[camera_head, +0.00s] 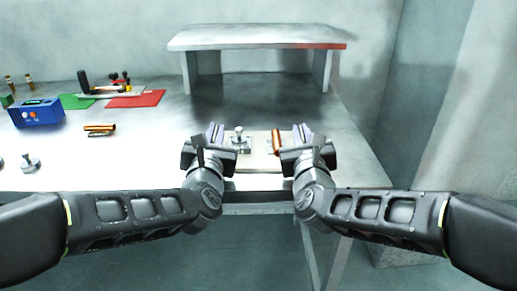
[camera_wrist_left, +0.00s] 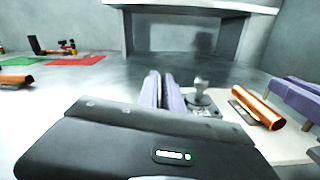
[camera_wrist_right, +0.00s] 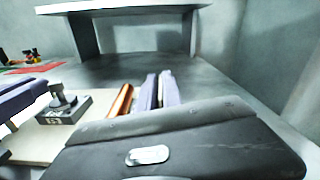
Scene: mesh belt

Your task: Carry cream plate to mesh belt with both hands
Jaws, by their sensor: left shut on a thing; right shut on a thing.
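The cream plate (camera_head: 258,162) is near the table's front edge, between my two grippers; it also shows in the left wrist view (camera_wrist_left: 275,145) and right wrist view (camera_wrist_right: 32,147). On it are a metal block with a knob (camera_head: 240,139) and a copper tube (camera_head: 277,142). My left gripper (camera_head: 215,132) is shut on the plate's left side, and my right gripper (camera_head: 303,133) is shut on its right side. The fingertip contacts are hidden. Whether the plate touches the table is unclear. I cannot make out a belt with visible mesh.
A raised grey platform (camera_head: 250,38) with a red patch at its right stands at the table's back. At the left are a blue box (camera_head: 37,113), green and red mats (camera_head: 136,99), another copper tube (camera_head: 100,129) and knobbed metal pieces. The table between plate and platform is clear.

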